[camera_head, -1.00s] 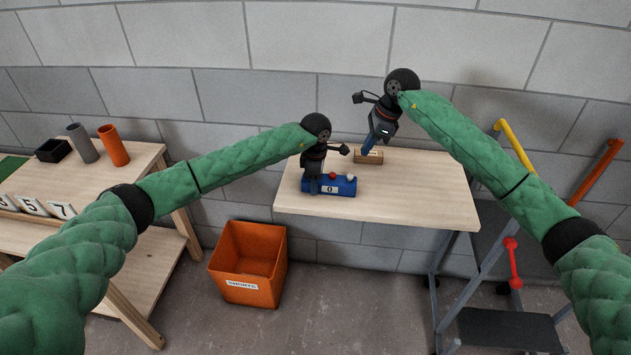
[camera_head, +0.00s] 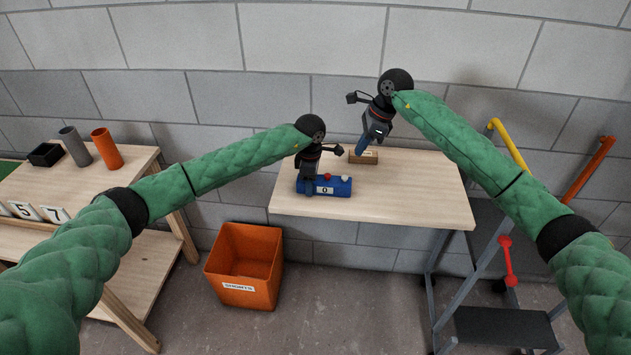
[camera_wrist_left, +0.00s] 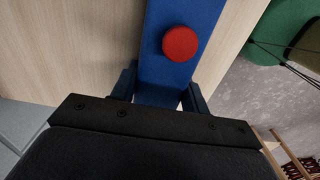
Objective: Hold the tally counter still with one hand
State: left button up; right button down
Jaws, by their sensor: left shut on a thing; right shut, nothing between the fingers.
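The blue tally counter (camera_head: 338,187) sits on the wooden table near its front left edge. It has a red button, a white knob and a display reading 0. My left gripper (camera_head: 309,187) is shut on the counter's left end. In the left wrist view the counter (camera_wrist_left: 182,70) runs between the two fingers, with the red button (camera_wrist_left: 180,43) just beyond them. My right gripper (camera_head: 361,147) is shut and empty, pointing down by a small wooden block with a pale label (camera_head: 366,157), behind the counter. Whether it touches the block I cannot tell.
The table's right part (camera_head: 425,190) is bare. An orange bin (camera_head: 243,265) stands on the floor at its left. A trolley with coloured handles stands right.

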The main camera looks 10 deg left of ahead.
jog(key=a+r+m+t+y, duration=0.3)
jog(key=a+r+m+y, duration=0.85)
jog(key=r, duration=0.55)
jog(key=w+a+r+m+t+y, duration=0.1)
jog(key=w+r+m+t+y, duration=0.25)
jog(key=r+m+t, duration=0.7)
jog(key=w+d+f+m+t+h, duration=0.25)
jog(key=d+f+m+h, duration=0.2)
jog(key=m+h, duration=0.6)
jog(key=w+d+f+m+t+h, duration=0.2)
jog(key=d+f+m+t+h, duration=0.3)
jog(key=m+h, duration=0.6)
jog(key=s+f+m+g, duration=0.3)
jog(key=f+g, duration=0.3)
jog(key=f, duration=0.2)
jog(key=s+a+f+m+g, duration=0.1)
jog(key=s+f+m+g, duration=0.2)
jog(key=s+f+g, duration=0.2)
notch_tip(320, 180, down, 3)
jog(key=shift+s+f+g+h, duration=0.15)
jog(key=shift+s+g+h, duration=0.3)
jog(key=shift+s, duration=0.35)
jog(key=shift+a, duration=0.1)
